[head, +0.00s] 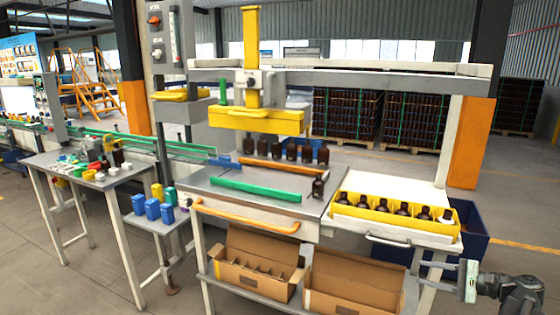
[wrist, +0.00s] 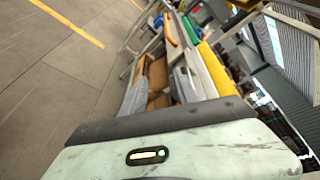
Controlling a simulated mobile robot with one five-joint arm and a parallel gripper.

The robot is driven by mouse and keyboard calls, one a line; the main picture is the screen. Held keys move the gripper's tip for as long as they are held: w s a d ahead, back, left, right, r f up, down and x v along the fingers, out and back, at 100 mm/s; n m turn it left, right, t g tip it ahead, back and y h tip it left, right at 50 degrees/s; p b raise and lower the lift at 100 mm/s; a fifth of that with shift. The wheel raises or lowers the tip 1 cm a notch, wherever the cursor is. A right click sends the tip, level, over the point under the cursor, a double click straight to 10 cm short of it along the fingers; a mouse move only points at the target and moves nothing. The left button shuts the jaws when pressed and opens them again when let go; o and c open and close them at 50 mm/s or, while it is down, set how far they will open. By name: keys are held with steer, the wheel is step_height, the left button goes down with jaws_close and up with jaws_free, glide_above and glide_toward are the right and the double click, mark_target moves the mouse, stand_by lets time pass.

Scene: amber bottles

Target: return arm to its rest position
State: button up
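My gripper (head: 428,276) is at the lower right of the head view, in front of the workbench's right end and below its top. Two grey fingers point left with a gap between them, and nothing shows in the gap. The pale gripper body (wrist: 180,155) fills the bottom of the wrist view, and the fingertips are not clear there. My arm enters the head view from the lower right edge. Amber bottles (head: 403,210) stand in a yellow tray (head: 377,222) on the bench. More bottles (head: 291,150) stand in a row behind an orange bar.
A single bottle (head: 318,189) stands near the bench's middle. Open cardboard boxes (head: 345,301) sit on the lower shelf, left of my gripper. A blue bin (head: 474,238) stands behind the bench's right end. A side table (head: 105,182) is at the left. Floor at the right is clear.

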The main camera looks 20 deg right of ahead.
steer(key=w+a+n+g+y+p, duration=0.15)
steer(key=w+a, duration=0.35)
steer(key=a, duration=0.5)
steer(key=w+a+f+n+g+y, duration=0.1)
steer(key=w+a+n+g, duration=0.2)
steer(key=a, duration=0.6)
steer(key=w+a+n+g+y+p, duration=0.1)
steer(key=w+a+g, duration=0.2)
steer(key=w+a, duration=0.5)
steer(key=s+a+f+n+g+h+p, duration=0.1)
steer(key=s+a+f+n+g+h, duration=0.15)
steer(key=a, duration=0.55)
steer(key=s+a+f+n+g+h, duration=0.1)
steer(key=s+a+f+n+h, duration=0.2)
steer(key=a, duration=0.6)
steer(key=s+a+f+n+g+h+p, duration=0.15)
steer(key=a+f, duration=0.25)
steer(key=a, duration=0.4)
steer(key=d+f+n+h, duration=0.3)
steer(key=d+h, duration=0.3)
steer(key=d, duration=0.2)
steer(key=shift+s+d+f+n, duration=0.2)
steer(key=shift+d+f+n, duration=0.05)
steer(key=shift+n, duration=0.5)
